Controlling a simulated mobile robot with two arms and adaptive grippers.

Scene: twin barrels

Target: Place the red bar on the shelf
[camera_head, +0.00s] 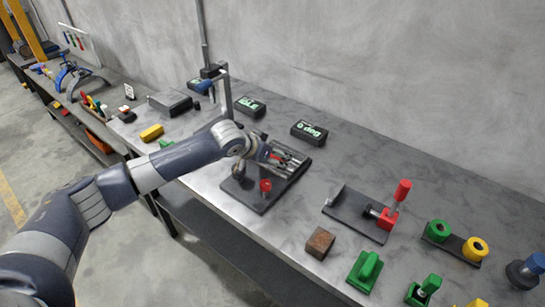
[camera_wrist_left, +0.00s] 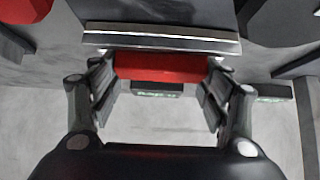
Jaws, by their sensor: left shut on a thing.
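The red bar (camera_wrist_left: 162,68) lies crosswise between the fingers of my left gripper (camera_wrist_left: 160,78) in the left wrist view, with a finger at each end. A silver metal strip (camera_wrist_left: 160,38) runs alongside the bar, very close to it; I cannot tell whether they touch or whether this strip is the shelf. In the head view my left gripper (camera_head: 284,158) is over a dark fixture plate (camera_head: 240,192) on the workbench, and only a small red part of the bar (camera_head: 276,157) shows. My right gripper is in neither view.
A red knob (camera_head: 265,186) stands up from the fixture plate's front. A black display box (camera_head: 309,132) reading "0 deg" sits behind. A red-handled clamp (camera_head: 390,213), a brown block (camera_head: 320,242) and a green handle (camera_head: 365,270) stand to the right. Bare bench lies between them.

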